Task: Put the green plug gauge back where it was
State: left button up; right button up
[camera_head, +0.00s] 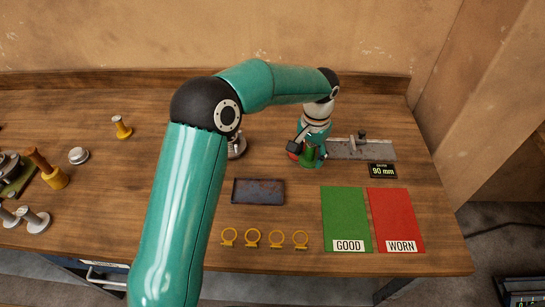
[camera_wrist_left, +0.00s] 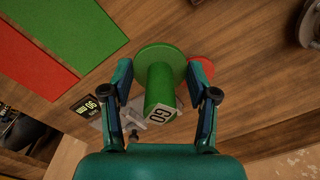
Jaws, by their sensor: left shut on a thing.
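The green plug gauge (camera_head: 309,156) is under my left gripper (camera_head: 311,147), right of the table's middle in the head view. In the left wrist view the green plug gauge (camera_wrist_left: 159,88) shows a wide round green flange and a narrower cylinder with a white GO label. My left gripper (camera_wrist_left: 165,85) has one finger on each side of it and is shut on it. Whether it touches the table is unclear. A red round thing (camera_wrist_left: 203,68) lies beside it, partly hidden by a finger; it also shows in the head view (camera_head: 294,147). My right gripper is out of view.
A grey metal plate (camera_head: 375,152) and a 90 mm display (camera_head: 382,171) stand right of the gripper. A green GOOD mat (camera_head: 345,215) and red WORN mat (camera_head: 395,215) lie in front. A dark tray (camera_head: 258,181) and several yellow rings (camera_head: 252,238) lie nearer the front.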

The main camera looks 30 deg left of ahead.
pick_arm(q)
jog(key=w+a+r+m+b, duration=0.25)
jog(key=a+r+m, duration=0.25)
jog(key=a+r, duration=0.75)
jog(key=f+b, duration=0.2)
jog(key=f, duration=0.3)
jog(key=f+b, duration=0.2)
jog(key=f, duration=0.3)
jog(key=a+f+b, duration=0.1)
jog(key=f+b, duration=0.1)
jog(key=f, duration=0.3)
jog(key=shift+s+a+f, duration=0.1)
jog(key=shift+s+f, duration=0.05)
jog(key=shift+f, duration=0.15)
jog(key=shift+f+b, duration=0.3)
jog(key=shift+f, duration=1.95)
jog(key=o, duration=1.2)
jog(key=shift+f, duration=0.1)
jog(key=shift+c, duration=0.2)
